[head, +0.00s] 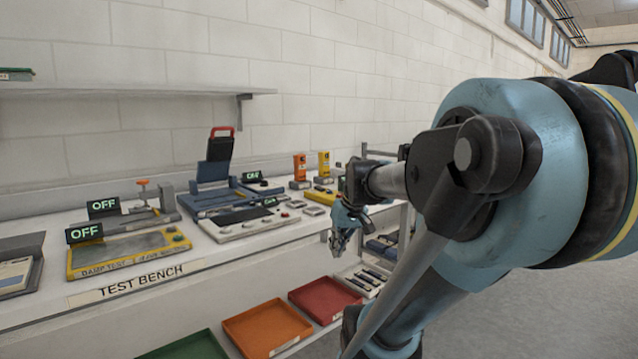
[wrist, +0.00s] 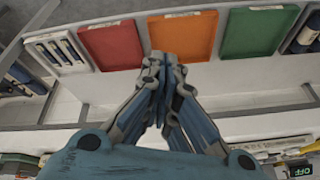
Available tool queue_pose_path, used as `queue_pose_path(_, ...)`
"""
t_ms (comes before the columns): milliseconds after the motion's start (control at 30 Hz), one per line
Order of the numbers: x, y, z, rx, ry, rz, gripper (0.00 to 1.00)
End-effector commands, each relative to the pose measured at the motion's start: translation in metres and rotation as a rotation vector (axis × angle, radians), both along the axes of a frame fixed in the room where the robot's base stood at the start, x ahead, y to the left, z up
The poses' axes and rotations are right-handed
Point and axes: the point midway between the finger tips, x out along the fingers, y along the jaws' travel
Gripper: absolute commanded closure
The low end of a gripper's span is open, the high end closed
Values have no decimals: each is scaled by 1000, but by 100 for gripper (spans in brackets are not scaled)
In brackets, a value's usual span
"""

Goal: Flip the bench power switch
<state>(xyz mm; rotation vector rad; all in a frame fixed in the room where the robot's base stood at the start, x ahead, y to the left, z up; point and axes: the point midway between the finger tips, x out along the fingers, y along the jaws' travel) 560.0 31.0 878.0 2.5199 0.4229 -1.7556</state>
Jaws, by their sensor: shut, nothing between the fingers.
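The white test bench (head: 150,277) runs along the wall in the head view. Several small dark signs stand on it, two of them reading OFF (head: 103,206) at the left. A blue unit (head: 217,198) has a raised dark piece with a red handle (head: 221,129). I cannot tell which part is the bench power switch. My gripper (head: 338,243) is shut and empty, in front of the bench's right part. In the wrist view my gripper's fingertips (wrist: 163,60) meet below the shelf trays. An OFF sign (wrist: 300,170) shows at the lower right corner there.
Red (head: 325,299), orange (head: 267,328) and green (head: 187,347) trays lie on the lower shelf. A yellow-framed panel (head: 128,252) and a white control panel (head: 252,224) sit on the bench. A wall shelf (head: 130,90) hangs above. Open floor (head: 520,310) lies at the right.

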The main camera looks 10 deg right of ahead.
Motion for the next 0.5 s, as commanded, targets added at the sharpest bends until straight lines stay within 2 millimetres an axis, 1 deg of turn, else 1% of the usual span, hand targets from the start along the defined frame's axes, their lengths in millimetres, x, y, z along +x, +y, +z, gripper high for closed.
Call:
queue_pose_path(33, 15, 1, 12, 11, -17, 16, 100)
queue_pose_path(100, 35, 3, 26, 27, -45, 41, 100)
queue_pose_path(367, 109, 4, 77, 76, -155, 125, 100)
queue_pose_path(500, 151, 1, 103, 95, -220, 163, 100)
